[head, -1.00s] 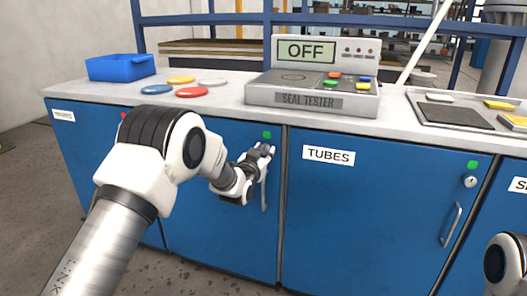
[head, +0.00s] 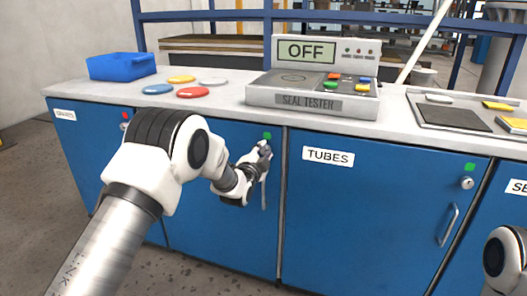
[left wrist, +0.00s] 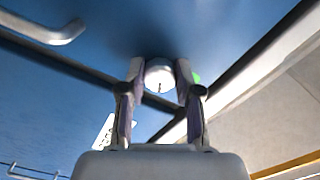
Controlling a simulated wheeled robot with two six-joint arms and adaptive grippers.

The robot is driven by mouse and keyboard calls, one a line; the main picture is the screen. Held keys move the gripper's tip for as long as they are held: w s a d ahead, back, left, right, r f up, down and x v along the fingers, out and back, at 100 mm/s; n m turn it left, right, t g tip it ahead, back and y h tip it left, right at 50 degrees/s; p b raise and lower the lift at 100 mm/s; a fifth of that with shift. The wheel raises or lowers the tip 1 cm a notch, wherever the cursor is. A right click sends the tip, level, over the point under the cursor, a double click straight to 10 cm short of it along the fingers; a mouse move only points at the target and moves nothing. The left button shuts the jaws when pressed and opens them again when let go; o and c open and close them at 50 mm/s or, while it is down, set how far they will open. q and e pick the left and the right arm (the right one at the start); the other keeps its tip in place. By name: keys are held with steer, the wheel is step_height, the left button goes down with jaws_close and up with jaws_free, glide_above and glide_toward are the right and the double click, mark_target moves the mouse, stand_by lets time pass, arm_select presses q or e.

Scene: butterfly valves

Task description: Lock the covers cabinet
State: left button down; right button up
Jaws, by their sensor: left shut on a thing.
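The blue cabinet door (head: 215,225) behind my left arm has a vertical handle (head: 264,192) and a green light (head: 267,135) at its upper right. Its name label is hidden by my arm. My left gripper (head: 265,148) is at the door's lock, just below the green light. In the left wrist view the round silver lock (left wrist: 160,75) with a dark slot sits between my two fingertips, and the gripper is shut on it. The green light also shows just right of the fingers (left wrist: 197,78). My right gripper is not in view.
The TUBES cabinet (head: 370,215) on the right has a green light, lock and handle. The cabinet at the far left shows a red light (head: 124,115). On the counter are a blue bin (head: 120,67), several coloured discs and a seal tester (head: 310,97) reading OFF.

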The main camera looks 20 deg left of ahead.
arm_select(q)
steer(key=m, duration=0.5)
steer(key=shift+m+p, duration=0.35)
steer(key=shift+m, duration=0.05)
stand_by(0.3)
steer(key=c, duration=0.8)
jaws_free()
steer(key=s, duration=1.2)
steer(key=shift+a, duration=0.15)
